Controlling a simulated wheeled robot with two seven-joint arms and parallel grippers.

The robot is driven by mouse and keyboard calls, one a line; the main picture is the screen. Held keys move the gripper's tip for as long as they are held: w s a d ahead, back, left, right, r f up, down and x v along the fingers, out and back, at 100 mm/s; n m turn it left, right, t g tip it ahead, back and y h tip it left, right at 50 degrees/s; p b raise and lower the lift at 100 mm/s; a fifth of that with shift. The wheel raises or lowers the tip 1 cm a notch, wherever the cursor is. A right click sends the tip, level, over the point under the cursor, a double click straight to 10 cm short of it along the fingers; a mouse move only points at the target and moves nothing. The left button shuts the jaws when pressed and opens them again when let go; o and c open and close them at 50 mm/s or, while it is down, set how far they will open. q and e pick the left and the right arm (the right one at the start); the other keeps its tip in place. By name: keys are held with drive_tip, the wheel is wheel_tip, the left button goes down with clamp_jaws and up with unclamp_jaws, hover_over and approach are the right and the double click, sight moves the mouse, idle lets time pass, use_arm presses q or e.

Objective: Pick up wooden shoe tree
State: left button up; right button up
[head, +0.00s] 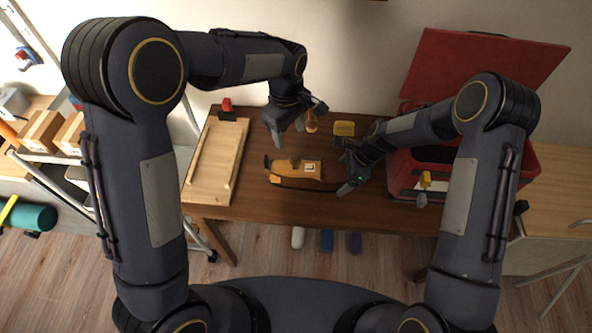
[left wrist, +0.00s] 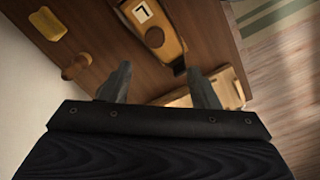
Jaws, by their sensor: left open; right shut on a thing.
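The wooden shoe tree (head: 288,171) lies on the brown table (head: 250,205). It is orange-brown with a pale label and a dark end. In the left wrist view the shoe tree (left wrist: 160,34) is at the top, ahead of the fingers, and its label shows a dark mark. My left gripper (head: 287,135) is open above the table behind the shoe tree; its fingers (left wrist: 160,85) are apart and empty. My right gripper (head: 350,177) is low, just right of the shoe tree. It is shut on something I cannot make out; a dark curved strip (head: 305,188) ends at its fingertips.
A pale wooden board (head: 217,160) lies at the table's left, with a small red object (head: 226,105) behind it. A brown knobbed piece (head: 311,123) and a yellow block (head: 344,128) are at the back. An open red case (head: 520,165) fills the right.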

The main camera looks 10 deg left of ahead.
sight(296, 157)
use_arm(q)
drive_tip(key=f, duration=0.5)
drive_tip(key=d+f, duration=0.1)
drive_tip(key=f, duration=0.1)
drive_tip(key=shift+w+f, duration=0.2)
drive_tip(key=shift+f, duration=0.1)
drive_tip(key=shift+s+d+f, duration=0.1)
drive_tip(key=shift+d+f, duration=0.05)
drive_tip(key=shift+f, duration=1.2)
drive_tip(key=shift+d+f, duration=0.15)
drive_tip(key=shift+f, duration=1.2)
drive_tip(key=c, duration=1)
drive_tip(key=shift+r, duration=5.05)
use_arm(e)
drive_tip(key=shift+c, duration=0.2)
use_arm(q)
drive_tip(key=shift+r, duration=0.15)
drive_tip(key=shift+r, duration=0.3)
use_arm(e)
drive_tip(key=o, duration=1.2)
drive_tip(key=shift+o, duration=0.2)
drive_tip(key=v, duration=1.2)
